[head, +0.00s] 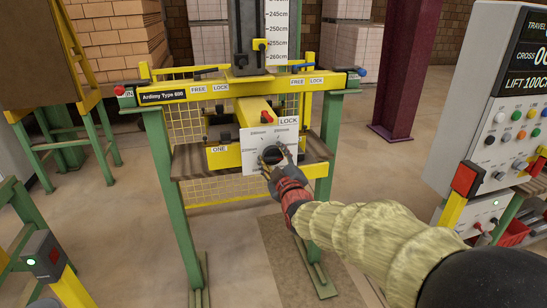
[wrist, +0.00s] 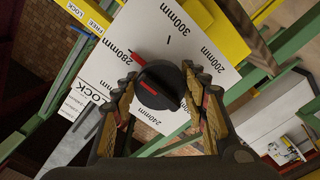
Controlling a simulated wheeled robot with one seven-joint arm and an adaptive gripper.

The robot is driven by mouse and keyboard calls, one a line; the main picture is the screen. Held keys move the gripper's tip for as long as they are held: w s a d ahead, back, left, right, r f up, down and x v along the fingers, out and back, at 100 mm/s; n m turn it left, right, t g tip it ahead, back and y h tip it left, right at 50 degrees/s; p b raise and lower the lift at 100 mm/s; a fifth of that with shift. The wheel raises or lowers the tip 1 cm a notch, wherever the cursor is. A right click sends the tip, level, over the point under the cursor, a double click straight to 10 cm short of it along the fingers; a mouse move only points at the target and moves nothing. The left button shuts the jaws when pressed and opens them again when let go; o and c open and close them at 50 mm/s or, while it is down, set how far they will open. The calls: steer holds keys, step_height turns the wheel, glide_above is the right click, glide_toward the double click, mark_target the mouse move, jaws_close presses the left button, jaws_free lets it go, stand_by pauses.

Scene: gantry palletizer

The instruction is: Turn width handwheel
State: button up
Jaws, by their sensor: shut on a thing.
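The width handwheel is a round black knob (head: 271,154) on a white dial plate (head: 257,139) at the front of the yellow machine. In the wrist view the knob (wrist: 165,82) sits between the two fingers of my gripper (wrist: 160,92), which is shut on it from both sides. A short red mark shows on the knob's face, and a red pointer at its rim lies close to the 280mm label. The plate (wrist: 180,40) also carries 200mm, 240mm and 300mm labels. In the head view my gripper (head: 281,170) partly hides the knob.
A LOCK label (head: 289,122) is at the plate's upper right. Yellow beams (head: 220,88) with FREE and LOCK labels and lever handles cross above on green legs (head: 175,220). A control console (head: 490,110) stands at right.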

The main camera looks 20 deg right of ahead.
steer(key=o, duration=1.2)
steer(key=shift+c, duration=0.2)
steer(key=s, duration=1.2)
